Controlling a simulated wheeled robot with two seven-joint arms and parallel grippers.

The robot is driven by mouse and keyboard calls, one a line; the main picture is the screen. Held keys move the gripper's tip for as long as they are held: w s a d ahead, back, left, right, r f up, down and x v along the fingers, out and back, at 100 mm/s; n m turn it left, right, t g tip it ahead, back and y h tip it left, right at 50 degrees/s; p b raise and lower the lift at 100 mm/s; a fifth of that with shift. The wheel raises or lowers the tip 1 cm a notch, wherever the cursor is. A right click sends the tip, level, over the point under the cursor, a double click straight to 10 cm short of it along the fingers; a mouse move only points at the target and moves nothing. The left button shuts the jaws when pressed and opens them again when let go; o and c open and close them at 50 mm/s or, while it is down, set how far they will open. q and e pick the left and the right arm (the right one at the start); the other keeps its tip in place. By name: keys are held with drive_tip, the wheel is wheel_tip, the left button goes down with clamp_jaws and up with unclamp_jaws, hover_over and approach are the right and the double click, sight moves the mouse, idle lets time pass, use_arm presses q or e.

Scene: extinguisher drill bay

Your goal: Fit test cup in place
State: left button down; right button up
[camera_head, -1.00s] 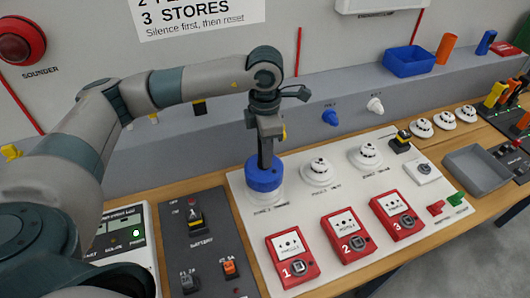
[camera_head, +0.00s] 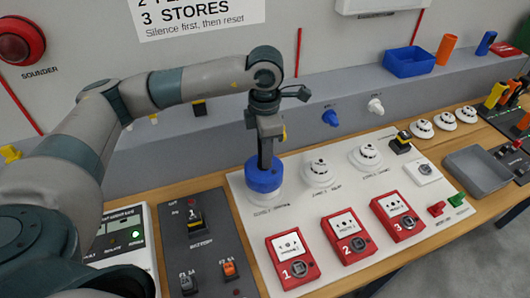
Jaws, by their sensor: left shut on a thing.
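My left gripper (camera_head: 265,158) points straight down and is shut on the blue test cup (camera_head: 264,179). The cup is upright over the leftmost white detector (camera_head: 265,197) of the front row on the white board. The cup hides the detector's top, and only the lower rim shows below it. The cup seems to touch the detector, but I cannot tell whether it is fully seated. My right gripper is not in view.
Two more white detectors (camera_head: 318,172) (camera_head: 365,156) stand to the right. Three red call points (camera_head: 292,259) (camera_head: 349,235) (camera_head: 398,216) sit in front. A dark switch panel (camera_head: 215,245) is at left, a grey tray (camera_head: 478,170) at right, a blue bin (camera_head: 409,62) on the ledge behind.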

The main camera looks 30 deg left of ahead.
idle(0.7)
use_arm(q)
drive_tip(key=shift+f+b, duration=2.5)
drive_tip(key=shift+b, duration=0.25)
idle(1.4)
drive_tip(key=c, duration=1.1)
unclamp_jaws()
drive_tip(key=shift+r, duration=0.15)
drive_tip(key=shift+r+p, duration=1.3)
drive_tip(key=shift+r, duration=2.15)
